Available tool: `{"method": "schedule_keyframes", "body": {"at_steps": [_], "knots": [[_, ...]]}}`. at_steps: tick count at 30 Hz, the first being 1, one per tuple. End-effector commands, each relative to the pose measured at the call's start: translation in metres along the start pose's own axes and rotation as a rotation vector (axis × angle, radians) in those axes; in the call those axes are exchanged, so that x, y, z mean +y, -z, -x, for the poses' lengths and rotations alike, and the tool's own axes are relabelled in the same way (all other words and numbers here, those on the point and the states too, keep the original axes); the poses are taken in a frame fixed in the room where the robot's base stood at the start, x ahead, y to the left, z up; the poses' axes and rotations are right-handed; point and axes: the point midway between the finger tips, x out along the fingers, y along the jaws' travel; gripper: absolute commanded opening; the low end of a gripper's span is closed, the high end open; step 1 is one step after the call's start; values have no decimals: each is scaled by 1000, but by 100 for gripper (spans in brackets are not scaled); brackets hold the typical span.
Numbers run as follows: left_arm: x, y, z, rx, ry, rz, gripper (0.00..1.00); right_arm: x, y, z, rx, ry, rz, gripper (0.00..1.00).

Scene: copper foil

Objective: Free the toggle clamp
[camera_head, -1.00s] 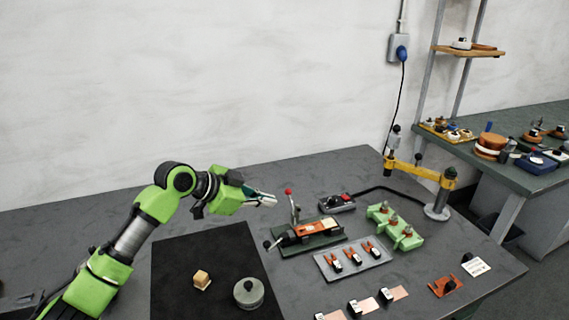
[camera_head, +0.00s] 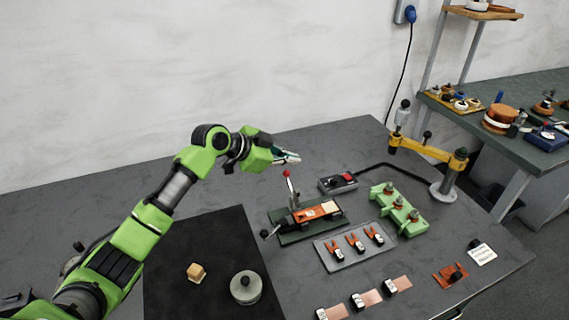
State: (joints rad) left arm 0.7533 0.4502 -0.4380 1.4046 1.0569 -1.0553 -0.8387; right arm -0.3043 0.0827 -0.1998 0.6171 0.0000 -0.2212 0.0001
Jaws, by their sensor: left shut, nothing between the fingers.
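The toggle clamp (camera_head: 291,191) has an upright lever with a red knob and stands at the back of a dark green base plate (camera_head: 289,238). An orange-red piece with a pale block lies on that plate, and a black knob sticks out at its left end. My left gripper (camera_head: 293,158) is shut and empty. Its fingertips are just above and behind the red knob in the picture, and I cannot tell whether they touch it. My right gripper is not in view.
A switch box (camera_head: 338,184), a green fixture (camera_head: 399,211) and a yellow jointed arm (camera_head: 430,151) stand to the right. A black mat (camera_head: 215,237) holds a wooden block (camera_head: 196,273) and a round grey weight (camera_head: 246,288).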

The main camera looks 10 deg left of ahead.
Motion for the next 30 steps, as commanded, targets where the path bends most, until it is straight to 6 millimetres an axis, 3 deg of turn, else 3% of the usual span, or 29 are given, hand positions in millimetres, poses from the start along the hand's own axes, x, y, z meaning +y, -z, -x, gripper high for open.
{"method": "schedule_keyframes", "body": {"at_steps": [9, 21, 30], "knots": [[-1, -35, -12, -1, 1, 0, 0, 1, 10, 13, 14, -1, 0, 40], [0, -39, -13, 0, 1, -1, 0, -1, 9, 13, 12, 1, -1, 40], [0, -54, -21, 0, 2, -1, 0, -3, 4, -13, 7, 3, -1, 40]]}}
